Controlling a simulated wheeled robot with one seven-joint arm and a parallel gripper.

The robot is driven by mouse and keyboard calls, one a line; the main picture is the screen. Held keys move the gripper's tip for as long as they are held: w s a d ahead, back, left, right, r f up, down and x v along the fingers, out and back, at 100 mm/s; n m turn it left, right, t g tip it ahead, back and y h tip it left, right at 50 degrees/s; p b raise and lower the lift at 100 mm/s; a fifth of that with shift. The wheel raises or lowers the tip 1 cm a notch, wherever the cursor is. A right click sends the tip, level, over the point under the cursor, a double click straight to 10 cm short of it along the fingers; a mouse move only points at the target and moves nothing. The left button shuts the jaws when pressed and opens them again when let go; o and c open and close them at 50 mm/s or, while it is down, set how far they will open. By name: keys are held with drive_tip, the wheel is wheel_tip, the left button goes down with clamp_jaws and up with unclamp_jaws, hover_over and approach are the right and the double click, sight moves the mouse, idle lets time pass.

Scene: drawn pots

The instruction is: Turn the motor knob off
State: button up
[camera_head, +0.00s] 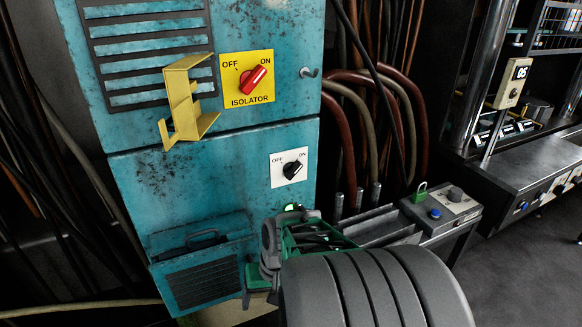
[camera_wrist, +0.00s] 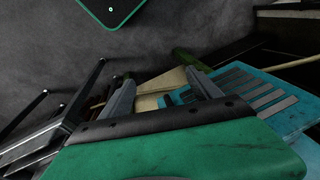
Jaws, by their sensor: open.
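The motor knob (camera_head: 293,170) is a small black knob on a white plate marked OFF and ON, on the lower front of a worn teal cabinet (camera_head: 150,190). Its pointer is too small to read surely, but it seems turned toward ON. Above it a red isolator knob (camera_head: 253,78) on a yellow plate leans toward ON. My gripper (camera_wrist: 163,90) is open in the wrist view, its two grey fingers apart with nothing held between them. In the head view it is low, below the motor knob and apart from it, partly hidden by my arm. The motor knob does not show clearly in the wrist view.
A yellow bracket (camera_head: 186,100) juts from the cabinet left of the isolator. A vented teal box (camera_head: 203,283) sticks out low on the cabinet. Hoses (camera_head: 400,120) hang to the right. A grey control box (camera_head: 440,212) with a blue button stands right of my gripper.

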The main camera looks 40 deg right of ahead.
drive_tip(key=shift+o, duration=0.4)
drive_tip(key=s+d+f+m+t+y+p, duration=0.1)
drive_tip(key=s+d+f+m, duration=0.1)
drive_tip(key=d+f+m, duration=0.2)
drive_tip(key=shift+d+m+t+y, duration=0.4)
drive_tip(key=shift+d+m, duration=0.3)
drive_tip(key=shift+d, duration=0.5)
drive_tip(key=m+t+h+p, duration=0.2)
drive_tip(key=m+t+h, duration=0.6)
drive_tip(key=m+t, duration=0.9)
approach(295, 173)
wheel_tip(295, 173, up, 3)
drive_tip(key=w+m+g, duration=0.2)
drive_tip(key=m+g, duration=0.1)
drive_tip(key=shift+n, duration=0.3)
drive_tip(key=p+x, duration=0.1)
drive_tip(key=x, duration=0.5)
drive_tip(key=shift+p, duration=0.35)
drive_tip(key=shift+w+d+f, duration=0.1)
drive_tip(key=shift+w+d, duration=0.1)
drive_tip(key=shift+w, duration=0.3)
drive_tip(key=shift+c, duration=0.5)
